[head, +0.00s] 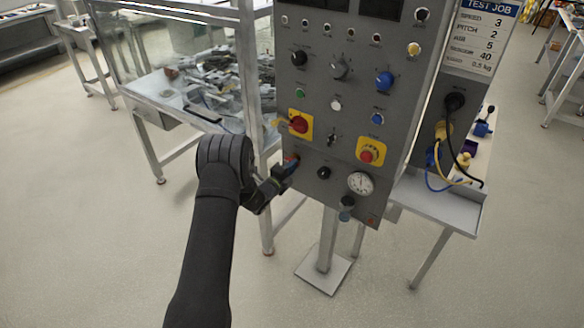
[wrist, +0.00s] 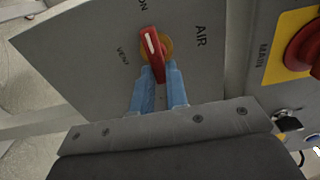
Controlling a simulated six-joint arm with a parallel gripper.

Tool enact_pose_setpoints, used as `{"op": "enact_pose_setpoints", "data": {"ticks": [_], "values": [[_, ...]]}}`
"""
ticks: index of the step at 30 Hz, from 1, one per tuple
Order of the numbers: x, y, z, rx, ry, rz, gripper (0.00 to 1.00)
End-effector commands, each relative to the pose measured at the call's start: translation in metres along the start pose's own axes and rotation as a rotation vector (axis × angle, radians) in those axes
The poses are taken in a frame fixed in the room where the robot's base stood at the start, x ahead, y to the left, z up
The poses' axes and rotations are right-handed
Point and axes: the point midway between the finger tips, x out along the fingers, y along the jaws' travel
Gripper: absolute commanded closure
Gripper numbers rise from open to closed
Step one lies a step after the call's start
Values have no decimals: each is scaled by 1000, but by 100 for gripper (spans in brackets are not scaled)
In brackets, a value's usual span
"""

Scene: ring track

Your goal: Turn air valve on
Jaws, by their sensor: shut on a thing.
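The air valve has a red handle (wrist: 152,50) with a white stripe, set on a brass-coloured base on a grey panel face. The labels ON, AIR and VENT are printed around it. The striped end of the handle points roughly toward ON in the wrist view. My gripper (wrist: 160,86) has blue fingers on both sides of the handle's lower end and is shut on it. In the head view my gripper (head: 286,167) is at the panel's lower left edge, and the arm and fingers mostly hide the valve there.
The grey control panel (head: 325,100) stands on a post. The red main switch (head: 299,124) on its yellow plate is just above my gripper. A red button (head: 369,154) and a pressure gauge (head: 360,183) are to the right. A clear-walled machine (head: 205,50) stands behind at left.

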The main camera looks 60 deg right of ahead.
Motion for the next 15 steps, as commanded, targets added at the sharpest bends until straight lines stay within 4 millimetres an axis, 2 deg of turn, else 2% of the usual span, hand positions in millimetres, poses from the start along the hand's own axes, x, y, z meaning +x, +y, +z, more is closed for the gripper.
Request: {"op": "enact_pose_setpoints", "data": {"ticks": [1, 2, 5, 15], "values": [[0, 0, 0, 1, 0, 0, 100], [0, 0, 0, 1, 0, 0, 84], [0, 0, 0, 1, 0, 0, 65], [-2, 0, 0, 0, 0, 1, 65]]}}
